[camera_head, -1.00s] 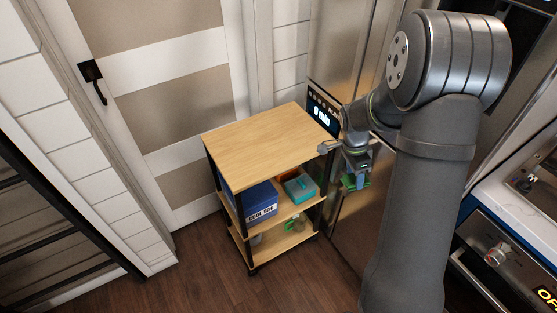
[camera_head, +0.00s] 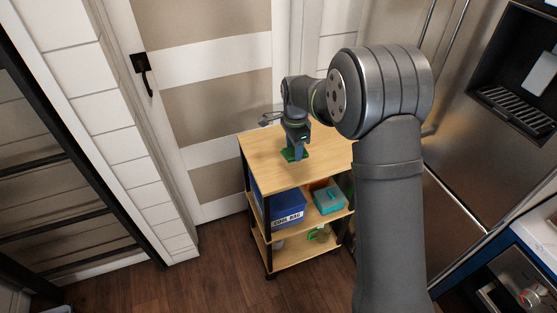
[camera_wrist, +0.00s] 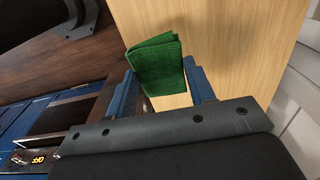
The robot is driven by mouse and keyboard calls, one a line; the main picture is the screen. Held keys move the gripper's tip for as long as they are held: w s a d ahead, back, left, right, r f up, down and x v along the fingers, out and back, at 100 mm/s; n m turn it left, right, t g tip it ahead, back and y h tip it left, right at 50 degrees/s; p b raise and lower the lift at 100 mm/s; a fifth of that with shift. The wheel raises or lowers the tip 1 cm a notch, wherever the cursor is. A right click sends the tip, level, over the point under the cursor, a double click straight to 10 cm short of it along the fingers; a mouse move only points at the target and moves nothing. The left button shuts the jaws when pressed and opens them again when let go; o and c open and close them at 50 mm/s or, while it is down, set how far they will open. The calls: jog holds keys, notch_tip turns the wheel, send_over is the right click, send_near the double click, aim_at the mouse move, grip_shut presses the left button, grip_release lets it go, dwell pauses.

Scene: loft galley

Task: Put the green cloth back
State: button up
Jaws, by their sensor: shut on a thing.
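The green cloth (camera_wrist: 158,65) is folded and held between the two blue fingers of my gripper (camera_wrist: 165,90) in the wrist view. In the head view my gripper (camera_head: 296,152) points down over the top shelf of the wooden trolley (camera_head: 262,160), with the green cloth (camera_head: 287,155) at its fingertips. The cloth is over the trolley top, at or just above the board; I cannot tell whether it touches it.
The trolley's middle shelf holds a blue box (camera_head: 288,208) and a teal box (camera_head: 328,200). A green item (camera_head: 318,234) is on the bottom shelf. The visible trolley top around the cloth is bare. A door (camera_head: 215,100) stands behind; a steel appliance is at right.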

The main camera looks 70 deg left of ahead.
aim_at(279, 167)
jog(key=s+a+f, duration=0.1)
jog(key=s, duration=0.1)
jog(key=s+a+f, duration=0.2)
jog(key=shift+a, duration=0.1)
jog(key=shift+f, duration=2.05)
jog(key=shift+f, duration=0.1)
jog(key=o, duration=0.9)
jog(key=shift+o, duration=0.2)
notch_tip(279, 167, up, 12)
